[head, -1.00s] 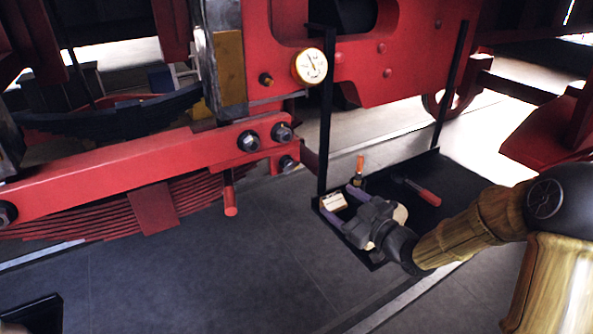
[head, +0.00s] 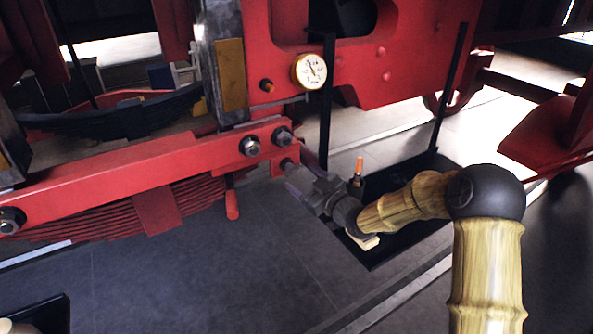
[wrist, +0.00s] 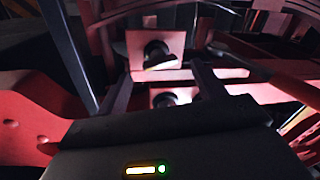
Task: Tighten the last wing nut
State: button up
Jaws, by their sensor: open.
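In the head view, dark nuts on bolts sit on the red beam (head: 110,167): an upper left nut (head: 249,144), an upper right nut (head: 282,135) and a lower nut (head: 287,165) at its right end. Wing shapes are too small to make out. My gripper (head: 296,178) is open, with its fingertips close to the lower nut. In the wrist view, my two fingers (wrist: 161,72) stand apart. One dark nut (wrist: 158,55) shows ahead between the tips, and another (wrist: 165,98) shows lower, nearer the palm. I cannot tell whether a finger touches either.
A black tray (head: 395,245) on posts stands behind my arm, with an orange-topped item (head: 358,168) on it. A round gauge (head: 309,70) is above the beam. A red rod (head: 232,203) hangs below the beam.

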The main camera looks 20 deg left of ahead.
aim_at(294, 172)
jog(key=shift+p+x, duration=0.3)
jog(key=shift+x, duration=1.5)
jog(key=c, duration=1)
jog(key=m+b, duration=0.2)
jog(key=shift+f+b, duration=0.25)
jog(key=shift+b, duration=0.05)
jog(key=shift+r+m, duration=0.2)
jog(key=shift+m, duration=0.5)
jog(key=o, duration=1)
